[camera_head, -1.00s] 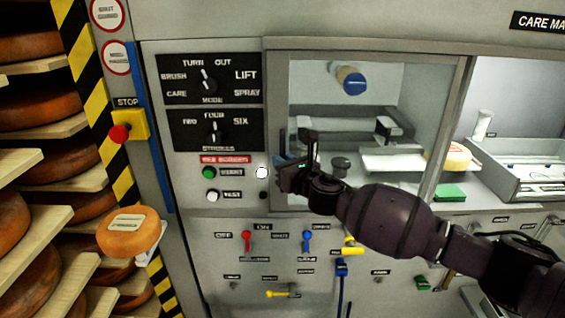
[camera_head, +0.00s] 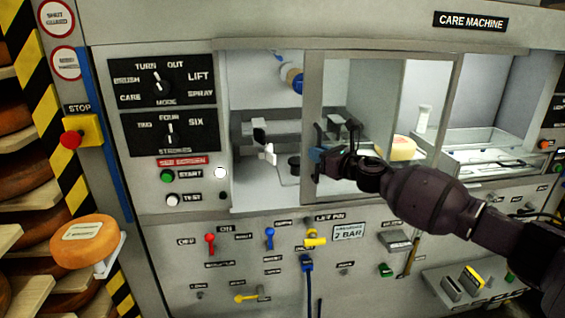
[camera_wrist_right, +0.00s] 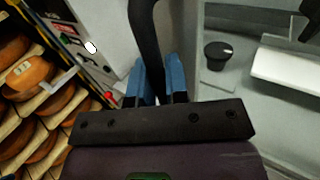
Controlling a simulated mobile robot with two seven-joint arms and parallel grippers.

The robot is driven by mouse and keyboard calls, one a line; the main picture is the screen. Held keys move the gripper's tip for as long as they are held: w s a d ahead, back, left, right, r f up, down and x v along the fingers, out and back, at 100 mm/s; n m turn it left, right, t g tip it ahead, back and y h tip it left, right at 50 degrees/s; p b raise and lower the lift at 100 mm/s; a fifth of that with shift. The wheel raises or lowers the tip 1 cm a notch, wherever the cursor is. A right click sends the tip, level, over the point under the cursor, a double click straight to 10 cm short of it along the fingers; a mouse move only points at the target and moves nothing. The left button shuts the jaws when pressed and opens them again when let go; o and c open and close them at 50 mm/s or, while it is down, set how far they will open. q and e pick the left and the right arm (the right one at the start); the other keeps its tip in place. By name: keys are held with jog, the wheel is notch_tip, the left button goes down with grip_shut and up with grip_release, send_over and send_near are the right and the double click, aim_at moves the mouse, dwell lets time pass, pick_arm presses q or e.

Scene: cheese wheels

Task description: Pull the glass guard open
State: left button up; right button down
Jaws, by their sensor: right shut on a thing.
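The glass guard (camera_head: 312,90) is a grey-framed clear pane on the front of the care machine. It stands partly slid to the right, leaving a gap at the left of the machine's opening. My right gripper (camera_head: 326,156) is at the guard's left frame edge. In the right wrist view its blue fingers (camera_wrist_right: 161,82) are shut around a dark upright bar, the guard's handle (camera_wrist_right: 147,35). My left gripper is not in view.
Inside the machine are a blue-ended knob (camera_head: 292,79), a black knob (camera_head: 295,163) and a cheese wheel (camera_head: 402,148) behind the glass. The control panel (camera_head: 165,130) is at the left. A cheese wheel (camera_head: 84,242) sits beside the striped post.

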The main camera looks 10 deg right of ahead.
jog(key=b, duration=0.5)
send_near(369, 143)
jog(key=w+a, duration=0.1)
jog(key=a, duration=0.1)
jog(key=w+a+f, duration=0.1)
jog(key=w+a, duration=0.1)
jog(key=a, duration=0.1)
jog(key=w+a, duration=0.1)
jog(key=a, duration=0.2)
jog(key=shift+w+a+f, duration=0.1)
jog(key=shift+w+f, duration=0.05)
jog(key=d, duration=0.1)
jog(key=d+b, duration=0.1)
jog(key=d, duration=0.3)
jog(key=shift+r, duration=0.35)
jog(key=shift+d+r+b, duration=0.15)
jog(key=shift+d+b, duration=0.05)
jog(key=shift+b, duration=0.15)
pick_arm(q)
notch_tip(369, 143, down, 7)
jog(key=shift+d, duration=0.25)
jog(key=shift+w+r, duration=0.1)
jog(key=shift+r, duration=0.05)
pick_arm(e)
jog(key=shift+r, duration=0.1)
jog(key=c, duration=1.1)
grip_release()
jog(key=shift+c, duration=0.2)
jog(key=v, duration=1.1)
